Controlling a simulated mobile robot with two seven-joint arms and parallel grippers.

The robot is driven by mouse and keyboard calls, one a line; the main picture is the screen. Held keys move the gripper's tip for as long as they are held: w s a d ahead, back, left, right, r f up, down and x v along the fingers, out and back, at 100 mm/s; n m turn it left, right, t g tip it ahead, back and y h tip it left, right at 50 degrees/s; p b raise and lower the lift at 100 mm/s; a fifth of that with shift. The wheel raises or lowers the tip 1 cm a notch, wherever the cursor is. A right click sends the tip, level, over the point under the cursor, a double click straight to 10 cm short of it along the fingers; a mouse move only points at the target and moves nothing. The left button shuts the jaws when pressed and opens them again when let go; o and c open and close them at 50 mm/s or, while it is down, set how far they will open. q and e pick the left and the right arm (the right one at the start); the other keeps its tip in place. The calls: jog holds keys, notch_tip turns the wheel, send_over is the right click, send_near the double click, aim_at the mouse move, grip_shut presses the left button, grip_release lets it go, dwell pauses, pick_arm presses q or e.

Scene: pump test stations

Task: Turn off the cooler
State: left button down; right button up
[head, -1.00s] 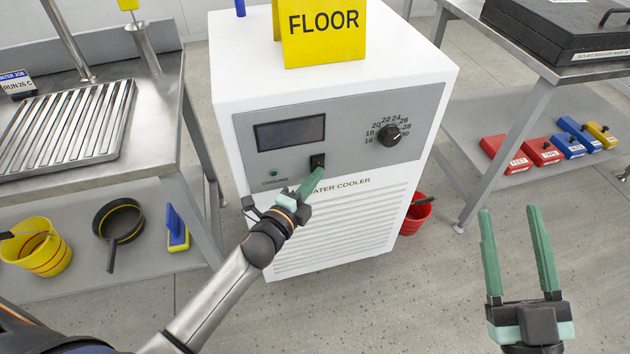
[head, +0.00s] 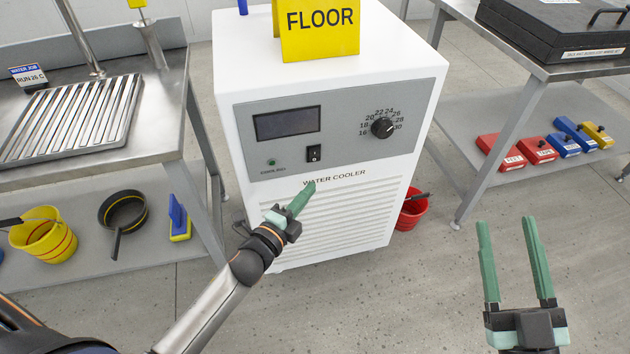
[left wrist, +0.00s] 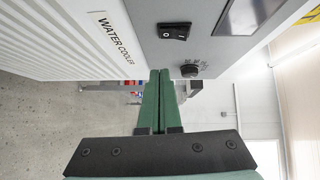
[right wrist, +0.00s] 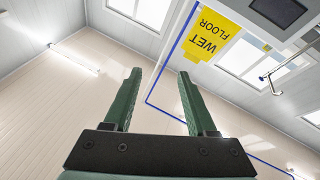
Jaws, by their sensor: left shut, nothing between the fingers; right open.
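The white water cooler (head: 333,215) stands in the middle of the head view. Its grey panel has a dark, blank display (head: 287,123), a small green cooling light (head: 271,162), a black rocker switch (head: 314,153) and a black dial (head: 383,127). The switch also shows in the left wrist view (left wrist: 174,31). My left gripper (head: 308,188) is shut and empty, in front of the cooler's name label, below the switch and apart from it. My right gripper (head: 505,222) is open and empty over the floor at the right.
A yellow floor sign (head: 318,30) stands on the cooler. A steel bench (head: 165,118) is at the left, with a yellow bucket (head: 42,235) on its lower shelf. A red bucket (head: 412,210) sits right of the cooler. A table (head: 520,108) is at the right. The front floor is clear.

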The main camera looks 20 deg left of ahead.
pick_arm(q)
jog(key=v, duration=0.6)
jog(key=shift+s+f, duration=0.2)
jog(key=shift+f, duration=0.25)
pick_arm(e)
jog(key=f, duration=0.1)
jog(key=w+f+m+g+h, duration=0.1)
jog(key=f, duration=0.1)
jog(key=shift+d+f, duration=0.1)
jog(key=shift+f, duration=0.1)
